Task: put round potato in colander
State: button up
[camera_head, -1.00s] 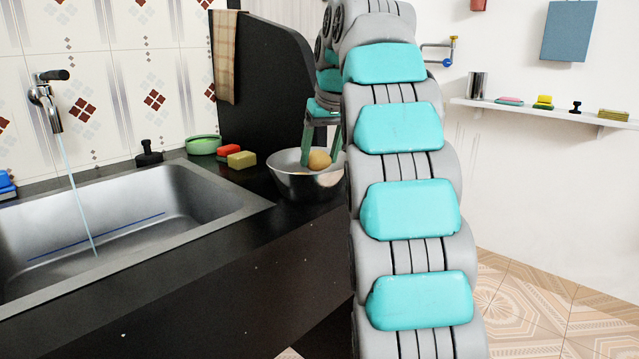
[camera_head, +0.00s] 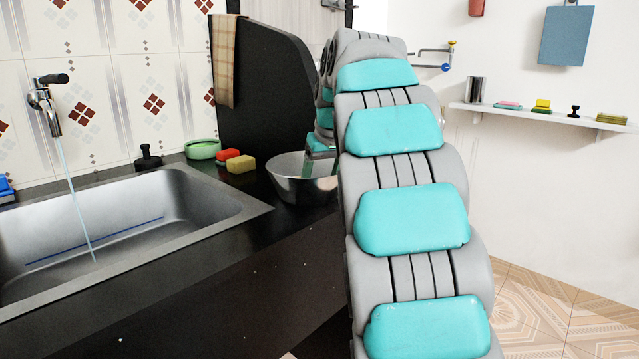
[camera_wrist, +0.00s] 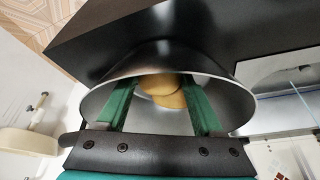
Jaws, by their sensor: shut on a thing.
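The colander is a shiny metal bowl (camera_head: 290,187) on the dark counter, right of the sink. It also fills the middle of the wrist view (camera_wrist: 165,55). My gripper (camera_wrist: 158,86) reaches into the bowl with its green fingers below the rim. It is shut on the round potato (camera_wrist: 165,90), which shows tan between the fingers inside the bowl. A darker line splits the tan shape, and I cannot tell whether it is one piece or two. In the head view my arm and the bowl wall hide the potato and fingertips.
The sink (camera_head: 120,225) with a running tap (camera_head: 50,105) lies left of the bowl. A green dish (camera_head: 203,149), a red sponge (camera_head: 227,156) and a yellow sponge (camera_head: 241,164) sit close by. A dark partition (camera_head: 265,90) stands behind.

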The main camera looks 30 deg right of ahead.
jog(key=shift+f, duration=0.15)
jog(key=o, duration=0.9)
jog(key=p+v, duration=0.2)
jog(key=v, duration=1)
jog(key=shift+r+p, duration=0.25)
jog(key=shift+p, duration=0.05)
